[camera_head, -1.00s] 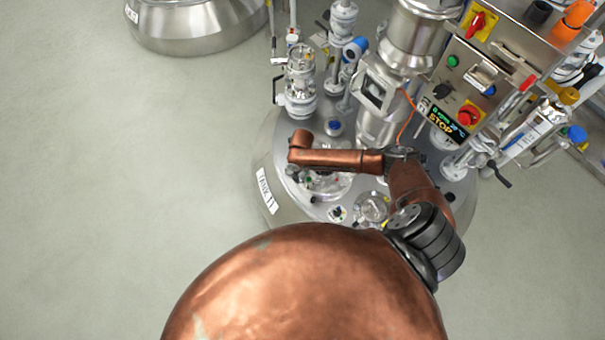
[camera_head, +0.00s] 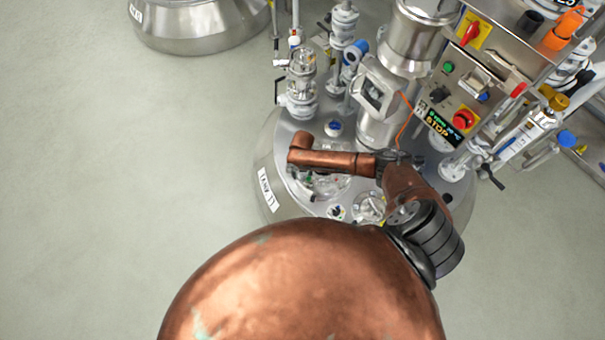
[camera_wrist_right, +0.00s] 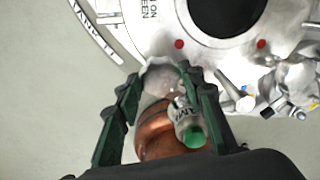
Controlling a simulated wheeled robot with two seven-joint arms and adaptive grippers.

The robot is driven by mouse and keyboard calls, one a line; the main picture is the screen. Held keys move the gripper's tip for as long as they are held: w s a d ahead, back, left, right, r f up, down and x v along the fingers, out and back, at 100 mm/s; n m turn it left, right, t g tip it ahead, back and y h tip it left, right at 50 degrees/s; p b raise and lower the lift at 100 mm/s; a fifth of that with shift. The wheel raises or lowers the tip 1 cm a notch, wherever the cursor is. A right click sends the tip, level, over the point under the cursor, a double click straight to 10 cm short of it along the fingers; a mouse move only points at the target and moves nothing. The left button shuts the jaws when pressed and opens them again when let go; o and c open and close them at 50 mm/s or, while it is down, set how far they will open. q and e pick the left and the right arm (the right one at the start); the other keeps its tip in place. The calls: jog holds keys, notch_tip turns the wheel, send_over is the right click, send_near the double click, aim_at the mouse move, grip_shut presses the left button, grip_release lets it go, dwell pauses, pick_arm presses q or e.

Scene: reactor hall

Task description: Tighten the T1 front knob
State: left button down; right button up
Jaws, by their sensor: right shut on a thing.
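The T1 tank (camera_head: 268,190) stands below me, its label at the rim and its steel lid crowded with fittings. My right arm reaches over the lid, and my right gripper (camera_head: 294,174) is small and mostly hidden under the arm at the lid's left side. In the right wrist view my right gripper (camera_wrist_right: 160,88) has its dark green fingers on both sides of a pale, shiny knob (camera_wrist_right: 162,76) near the tank's rim. The fingers are shut on it. The knob's lower part is hidden. My left gripper is in neither view.
A white tube with a green end (camera_wrist_right: 190,128) lies close by the right finger. A control panel (camera_head: 450,95) with a STOP display, glassware and pipes crowd the back right. Another steel tank (camera_head: 200,25) stands at the back left. The floor on the left is clear.

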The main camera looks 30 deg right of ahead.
aim_at(302, 175)
jog(key=shift+w+d+r, duration=0.1)
dwell(0.4)
jog(key=o, duration=1.2)
jog(key=shift+c, duration=0.2)
notch_tip(302, 175, up, 12)
jog(key=shift+c, duration=0.6)
